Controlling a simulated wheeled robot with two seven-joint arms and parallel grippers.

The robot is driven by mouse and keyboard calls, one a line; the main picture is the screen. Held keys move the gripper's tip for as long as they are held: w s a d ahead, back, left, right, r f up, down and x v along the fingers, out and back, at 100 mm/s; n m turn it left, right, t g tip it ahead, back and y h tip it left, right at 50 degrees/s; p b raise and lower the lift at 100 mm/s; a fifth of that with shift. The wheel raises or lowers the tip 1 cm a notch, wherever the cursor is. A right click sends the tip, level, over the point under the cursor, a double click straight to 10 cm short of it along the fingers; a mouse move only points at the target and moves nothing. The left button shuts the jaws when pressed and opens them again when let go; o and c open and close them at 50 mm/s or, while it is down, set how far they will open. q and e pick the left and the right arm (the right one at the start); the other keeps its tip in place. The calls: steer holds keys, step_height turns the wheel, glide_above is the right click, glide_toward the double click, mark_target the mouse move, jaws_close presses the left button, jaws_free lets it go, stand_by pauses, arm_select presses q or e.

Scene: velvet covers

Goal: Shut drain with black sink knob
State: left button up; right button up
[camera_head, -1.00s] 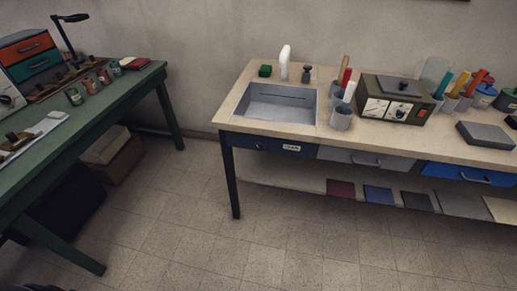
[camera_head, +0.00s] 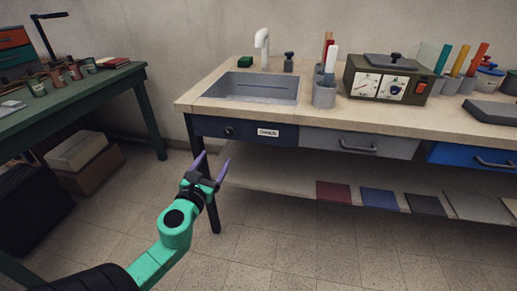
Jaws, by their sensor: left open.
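The grey sink basin (camera_head: 252,88) is set into the left end of the wooden worktop, with a white faucet (camera_head: 262,48) behind it. A small black knob (camera_head: 229,131) sits on the dark blue front panel below the basin, left of a white label. A dark, knob-topped item (camera_head: 289,62) stands right of the faucet; I cannot tell which of the two is the sink knob. The drain itself is not discernible. My left gripper (camera_head: 214,161), with purple fingers on a green arm, is open and empty, below the black knob in the picture and apart from it. My right gripper is not in view.
A green sponge (camera_head: 245,62) lies behind the basin. Grey cups with tools (camera_head: 325,96) and a dark green box (camera_head: 386,80) stand to the right. A table leg (camera_head: 211,208) is beside my gripper.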

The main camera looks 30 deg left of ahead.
arm_select(q)
glide_toward(229, 133)
steer(key=x, duration=0.8)
steer(key=shift+w+a, duration=0.1)
steer(key=shift+w, duration=0.05)
steer(key=shift+w+a, duration=0.1)
steer(key=shift+w, duration=0.35)
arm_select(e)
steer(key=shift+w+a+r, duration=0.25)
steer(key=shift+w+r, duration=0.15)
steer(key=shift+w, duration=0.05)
arm_select(q)
jaws_close()
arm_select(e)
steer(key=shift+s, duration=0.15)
